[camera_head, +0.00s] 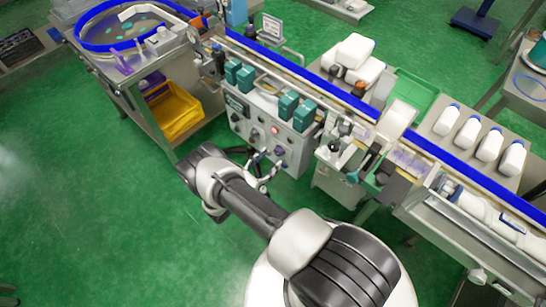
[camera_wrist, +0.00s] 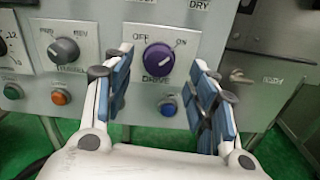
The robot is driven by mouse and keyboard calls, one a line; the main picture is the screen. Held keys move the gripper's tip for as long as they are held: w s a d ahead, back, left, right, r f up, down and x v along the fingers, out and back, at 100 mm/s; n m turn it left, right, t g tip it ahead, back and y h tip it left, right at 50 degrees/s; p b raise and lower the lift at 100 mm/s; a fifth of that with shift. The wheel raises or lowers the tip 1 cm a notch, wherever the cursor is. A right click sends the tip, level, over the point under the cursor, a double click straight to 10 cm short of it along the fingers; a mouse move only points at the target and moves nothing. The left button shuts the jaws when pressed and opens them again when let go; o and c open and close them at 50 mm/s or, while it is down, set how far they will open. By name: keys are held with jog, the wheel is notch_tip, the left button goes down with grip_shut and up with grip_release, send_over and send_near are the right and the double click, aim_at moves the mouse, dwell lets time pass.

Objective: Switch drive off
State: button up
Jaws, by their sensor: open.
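The drive switch is a round purple knob (camera_wrist: 158,60) on a pale plate marked DRIVE, with OFF at its upper left and ON at its upper right. I cannot tell for sure which mark it points to. My gripper (camera_wrist: 162,76) is open, its blue-padded fingers on either side of the knob in the wrist view, with nothing between them clearly touched.
A grey knob (camera_wrist: 64,51) is left of the drive knob, with green (camera_wrist: 13,91) and orange (camera_wrist: 61,97) buttons below. A blue button (camera_wrist: 168,106) is under the drive knob. A conveyor (camera_head: 300,75) runs behind the panel. A yellow bin (camera_head: 175,112) is at left.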

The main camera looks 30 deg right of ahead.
aim_at(279, 152)
jog(key=shift+x, duration=1.5)
jog(key=shift+c, duration=0.3)
jog(key=c, duration=1)
